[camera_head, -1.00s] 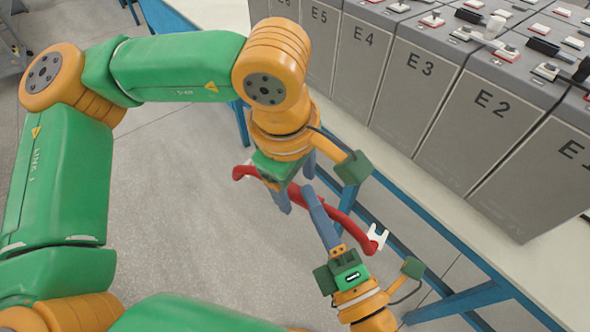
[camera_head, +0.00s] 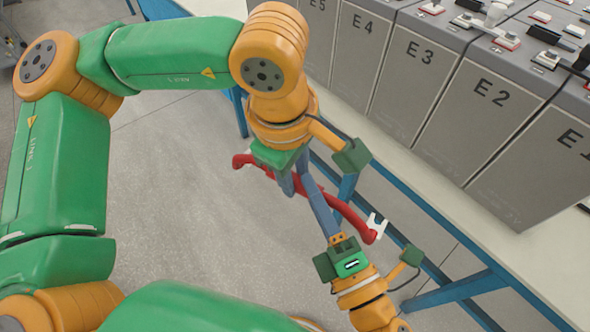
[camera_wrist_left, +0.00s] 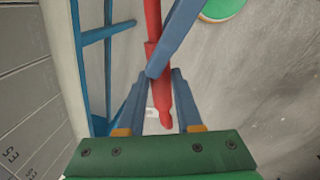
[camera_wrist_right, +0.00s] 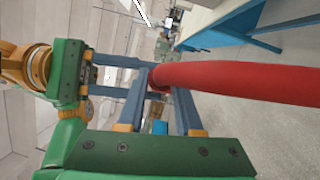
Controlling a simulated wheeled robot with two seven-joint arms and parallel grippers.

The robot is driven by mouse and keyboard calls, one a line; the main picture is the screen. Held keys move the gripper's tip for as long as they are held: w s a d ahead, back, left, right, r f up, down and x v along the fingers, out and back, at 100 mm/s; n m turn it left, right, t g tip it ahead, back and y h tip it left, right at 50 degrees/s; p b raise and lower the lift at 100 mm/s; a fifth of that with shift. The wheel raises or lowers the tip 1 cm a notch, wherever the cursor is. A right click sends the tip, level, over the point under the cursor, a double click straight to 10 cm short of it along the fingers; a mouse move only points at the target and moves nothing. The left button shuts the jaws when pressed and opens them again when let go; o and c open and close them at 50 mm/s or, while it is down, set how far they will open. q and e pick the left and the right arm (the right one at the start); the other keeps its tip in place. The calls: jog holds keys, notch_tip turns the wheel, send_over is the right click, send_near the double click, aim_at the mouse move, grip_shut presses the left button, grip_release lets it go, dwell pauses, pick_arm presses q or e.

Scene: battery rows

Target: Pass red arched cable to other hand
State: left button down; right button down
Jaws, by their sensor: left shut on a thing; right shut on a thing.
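The red arched cable (camera_head: 349,213) hangs in the air between my two grippers, running slantwise from upper left to lower right. My left gripper (camera_head: 291,184) points down and is shut on the cable's middle part. My right gripper (camera_head: 312,190) reaches up from below and is shut on the cable close beside it. The left wrist view shows the cable (camera_wrist_left: 153,25) passing between the left fingers. The right wrist view shows it large (camera_wrist_right: 240,82); the exact contact is partly hidden.
A row of grey battery blocks (camera_head: 420,75) labelled E1 to E5 stands on a pale bench (camera_head: 425,185) with a blue frame (camera_head: 465,288) at the right. Open grey floor (camera_head: 170,150) lies below and left of the grippers.

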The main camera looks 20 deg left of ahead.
jog(key=shift+s+a, duration=0.15)
jog(key=shift+s, duration=0.05)
dwell(0.5)
jog(key=c, duration=0.5)
grip_release()
jog(key=shift+w, duration=0.1)
